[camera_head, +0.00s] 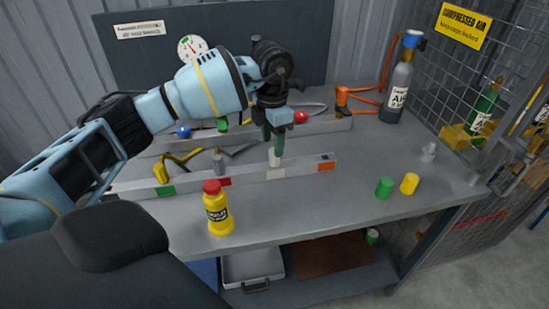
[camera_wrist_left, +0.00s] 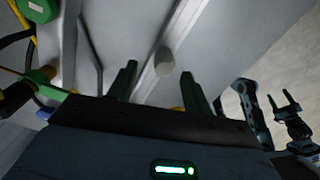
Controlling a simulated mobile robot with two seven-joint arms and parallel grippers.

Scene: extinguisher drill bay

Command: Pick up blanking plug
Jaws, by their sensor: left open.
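A small white cylinder, which looks like the blanking plug (camera_head: 275,157), stands upright on the front grey rail (camera_head: 250,178) above a white patch. My left gripper (camera_head: 274,143) points down just above it, with green fingers. My right gripper (camera_wrist_left: 281,100) shows at the right of the left wrist view, fingers apart and empty.
A yellow bottle (camera_head: 218,210) with a red cap stands at the bench front. Green (camera_head: 384,188) and yellow (camera_head: 409,184) cylinders stand to the right. A grey air cylinder (camera_head: 399,90) stands behind right.

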